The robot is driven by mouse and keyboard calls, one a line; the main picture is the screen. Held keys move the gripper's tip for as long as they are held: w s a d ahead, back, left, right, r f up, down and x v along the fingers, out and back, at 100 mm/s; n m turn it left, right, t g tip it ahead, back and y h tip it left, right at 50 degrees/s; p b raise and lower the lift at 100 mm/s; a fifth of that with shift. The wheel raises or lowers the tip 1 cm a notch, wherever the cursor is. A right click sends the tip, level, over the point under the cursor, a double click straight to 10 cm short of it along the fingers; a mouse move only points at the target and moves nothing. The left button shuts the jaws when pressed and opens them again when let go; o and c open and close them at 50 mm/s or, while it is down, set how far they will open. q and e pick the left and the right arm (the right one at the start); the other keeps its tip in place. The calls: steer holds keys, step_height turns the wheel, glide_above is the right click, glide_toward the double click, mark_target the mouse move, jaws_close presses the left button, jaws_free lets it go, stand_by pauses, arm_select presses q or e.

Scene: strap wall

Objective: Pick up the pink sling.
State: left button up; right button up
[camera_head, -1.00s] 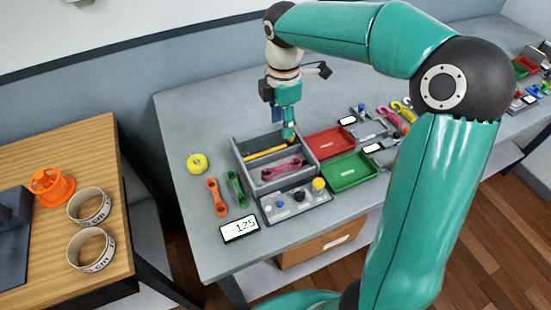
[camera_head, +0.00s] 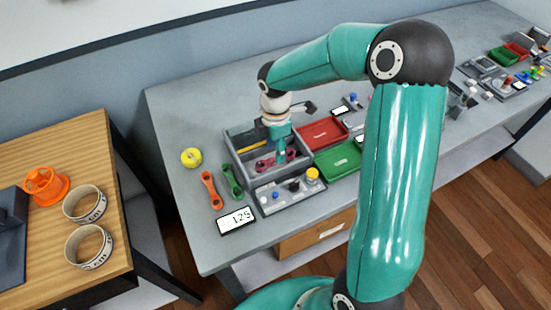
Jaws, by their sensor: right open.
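The pink sling (camera_head: 264,164) lies in the front compartment of the grey divided tray (camera_head: 236,162). Both of its ends show, one on each side of my gripper; its middle is hidden. My right gripper (camera_head: 281,157) points down over the middle of the sling, inside or just above that compartment. It is open. I cannot tell whether its fingertips touch the sling. My left gripper is not in view.
A red bin (camera_head: 322,131) and a green bin (camera_head: 338,160) stand right of the tray. A knob panel (camera_head: 290,196) is in front. An orange sling (camera_head: 211,190), a green sling (camera_head: 232,182) and a yellow roll (camera_head: 191,157) lie left. The table's left corner is clear.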

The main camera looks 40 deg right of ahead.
steer(key=shift+f, duration=1.95)
jaws_close()
